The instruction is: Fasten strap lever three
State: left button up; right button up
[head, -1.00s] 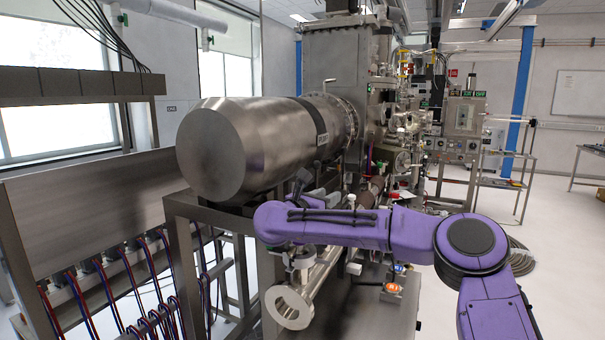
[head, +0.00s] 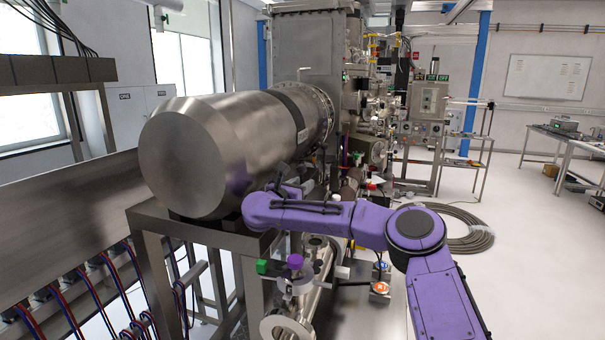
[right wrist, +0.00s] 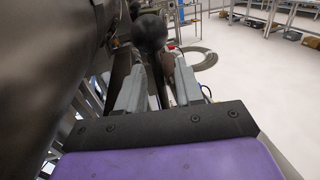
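A dark round knob (right wrist: 150,33), which may be the strap lever's handle, shows in the right wrist view just past my right gripper's fingertips. My right gripper (right wrist: 160,65) has its two grey fingers apart, with a dark shaft-like part seen between them. I cannot tell whether the fingers touch it. In the head view my purple right arm reaches in beside the large steel cylinder (head: 225,135), and its wrist hides most of the gripper. I cannot tell the strap levers apart by number. My left gripper is not in view.
The cylinder's wall (right wrist: 45,60) is close on the left in the right wrist view. A steel frame (head: 180,225) stands below it. A purple knob (head: 295,261) and a green knob (head: 262,267) sit below my arm. A coiled hose (head: 465,230) lies on the open floor at right.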

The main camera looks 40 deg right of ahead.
jog(key=shift+p+x, duration=0.3)
jog(key=shift+x, duration=0.6)
jog(key=shift+d, duration=0.1)
grip_shut()
pick_arm(q)
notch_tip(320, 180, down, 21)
jog(key=b, duration=2.2)
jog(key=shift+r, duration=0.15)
pick_arm(e)
jog(key=s+d+f+m+y, duration=0.1)
jog(key=s+d+f+m, duration=0.1)
jog(key=s+m, duration=0.4)
jog(key=shift+s+d+f+m+y, duration=0.2)
jog(key=shift+d+f+m+y, duration=0.1)
jog(key=shift+d, duration=0.3)
jog(key=shift+r, duration=0.1)
grip_release()
